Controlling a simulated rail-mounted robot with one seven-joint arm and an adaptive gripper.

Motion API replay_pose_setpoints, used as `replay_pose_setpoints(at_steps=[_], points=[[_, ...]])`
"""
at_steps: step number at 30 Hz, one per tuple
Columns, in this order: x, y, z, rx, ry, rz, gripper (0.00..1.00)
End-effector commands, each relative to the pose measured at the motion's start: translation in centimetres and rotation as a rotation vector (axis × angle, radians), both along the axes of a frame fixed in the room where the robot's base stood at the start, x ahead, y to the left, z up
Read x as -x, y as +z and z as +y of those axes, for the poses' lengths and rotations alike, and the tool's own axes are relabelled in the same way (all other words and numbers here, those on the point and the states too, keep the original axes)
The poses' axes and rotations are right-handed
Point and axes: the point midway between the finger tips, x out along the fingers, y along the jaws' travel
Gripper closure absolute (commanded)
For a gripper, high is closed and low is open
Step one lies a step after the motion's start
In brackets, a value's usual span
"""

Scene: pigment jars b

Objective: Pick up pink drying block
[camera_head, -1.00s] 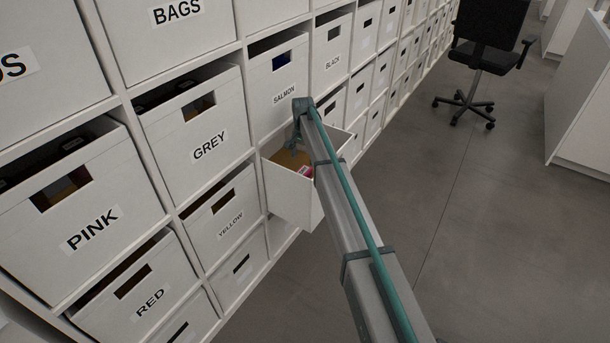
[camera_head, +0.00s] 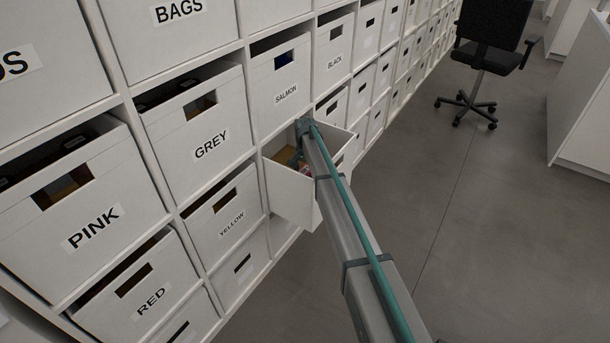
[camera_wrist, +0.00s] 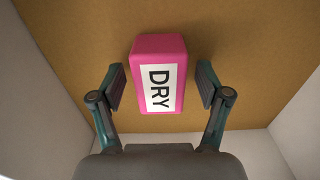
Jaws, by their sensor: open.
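The pink drying block (camera_wrist: 160,42) has a white label reading "DRY". In the wrist view it lies on the brown floor of an open box, in the middle. My gripper (camera_wrist: 160,90) is open, with one finger on each side of the block and a gap on both sides. In the head view my gripper (camera_head: 298,158) reaches down into the pulled-out white box (camera_head: 288,196) below the one labelled "SALMON". Only a small pink part of the block shows there; my arm hides the rest.
The box walls (camera_wrist: 290,125) stand close on the left and right. Labelled white boxes fill the shelf, among them the grey box (camera_head: 205,125), pink box (camera_head: 85,215) and salmon box (camera_head: 283,92). The floor (camera_head: 480,250) to the right is clear up to an office chair (camera_head: 485,50).

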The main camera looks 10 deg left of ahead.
Motion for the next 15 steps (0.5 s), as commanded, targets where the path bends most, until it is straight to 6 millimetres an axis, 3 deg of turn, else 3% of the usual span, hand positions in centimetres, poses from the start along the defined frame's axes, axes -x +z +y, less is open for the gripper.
replay_pose_setpoints(at_steps=[1,12,15], points=[[0.00,0.01,-0.01,0.000,0.000,0.000,0.29],[0.01,0.05,0.00,0.000,0.000,0.000,0.89],[0.00,0.05,0.00,0.000,0.000,0.000,0.89]])
